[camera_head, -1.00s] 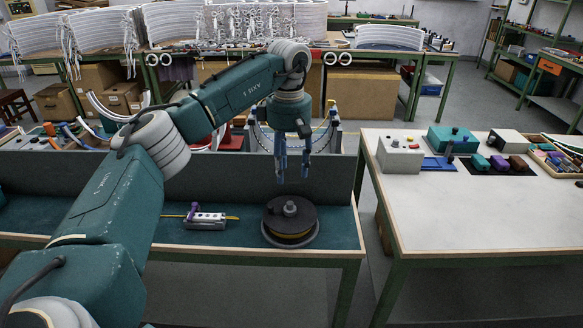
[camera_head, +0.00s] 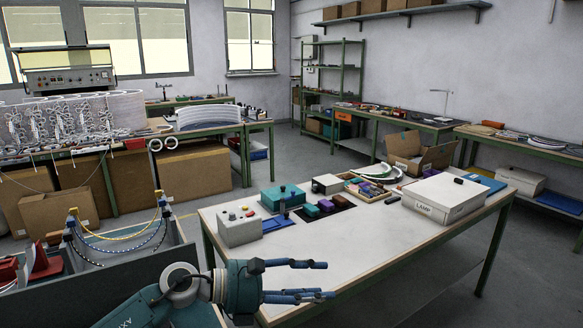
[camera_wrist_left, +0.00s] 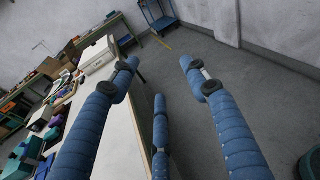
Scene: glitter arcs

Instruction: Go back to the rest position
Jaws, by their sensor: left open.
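My left gripper (camera_head: 329,280) is low in the head view, in front of the white-topped table's near edge. Its blue fingers point right, spread apart with nothing between them. In the left wrist view the gripper (camera_wrist_left: 159,72) shows the fingers apart and empty, over the grey floor beside the table edge. Part of my left arm is visible at the bottom of the head view; the rest is out of frame. My right gripper is not in view.
The white-topped table (camera_head: 350,250) carries a grey box (camera_head: 238,228), a teal box (camera_head: 283,198), a white LAMP box (camera_head: 440,199) and an open cardboard box (camera_head: 418,155). A rack with hanging cables (camera_head: 118,236) stands at left.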

